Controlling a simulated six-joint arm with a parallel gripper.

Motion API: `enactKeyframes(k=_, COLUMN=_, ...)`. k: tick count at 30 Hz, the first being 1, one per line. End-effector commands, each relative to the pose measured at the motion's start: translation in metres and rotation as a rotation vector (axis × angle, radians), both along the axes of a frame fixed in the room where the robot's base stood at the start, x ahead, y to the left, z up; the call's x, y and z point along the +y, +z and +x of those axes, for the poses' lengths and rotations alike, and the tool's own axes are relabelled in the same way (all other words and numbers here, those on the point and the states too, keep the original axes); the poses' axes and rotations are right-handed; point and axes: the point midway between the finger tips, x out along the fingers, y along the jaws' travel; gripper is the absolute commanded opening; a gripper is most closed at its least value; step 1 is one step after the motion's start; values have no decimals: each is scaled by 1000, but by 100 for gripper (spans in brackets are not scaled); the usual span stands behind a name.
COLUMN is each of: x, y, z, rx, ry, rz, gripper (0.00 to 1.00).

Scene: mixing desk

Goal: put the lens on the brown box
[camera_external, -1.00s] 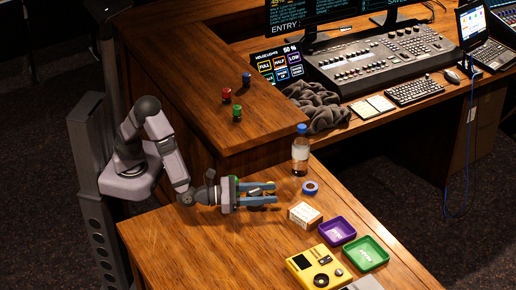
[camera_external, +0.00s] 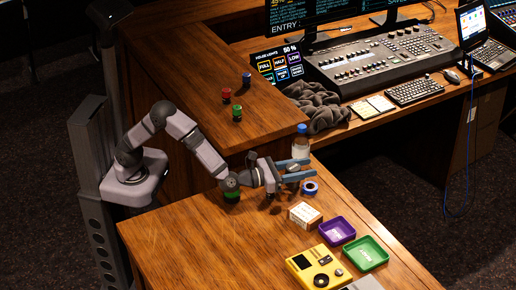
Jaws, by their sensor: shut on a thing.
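My gripper (camera_external: 304,169), with blue fingers, is shut on a small dark thing, which I take to be the lens; the fingers hide most of it. It is above the wooden desk, in front of the bottle's lower part. The brown box (camera_external: 305,215), with a pale top, lies on the desk below and slightly right of the gripper, apart from it.
A clear bottle with a blue cap (camera_external: 301,144) stands behind the fingers. A green-topped dark thing (camera_external: 231,187) is under my arm. Purple (camera_external: 336,230) and green (camera_external: 365,253) trays and a yellow device (camera_external: 320,267) lie right. The desk's front left is clear.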

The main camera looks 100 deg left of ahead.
Motion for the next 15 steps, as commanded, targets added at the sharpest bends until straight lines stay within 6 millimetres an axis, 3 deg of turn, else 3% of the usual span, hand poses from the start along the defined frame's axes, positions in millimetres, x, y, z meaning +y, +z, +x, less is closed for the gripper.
enactKeyframes(k=3, x=-15, y=27, z=28, rx=-8, ry=-58, rz=0, gripper=8)
enactKeyframes(k=7, x=-35, y=51, z=49, rx=-8, ry=-131, rz=1, gripper=8)
enactKeyframes(k=10, x=-51, y=51, z=60, rx=1, ry=-191, rz=3, gripper=8)
enactKeyframes(k=15, x=-61, y=41, z=63, rx=-1, ry=-229, rz=3, gripper=8)
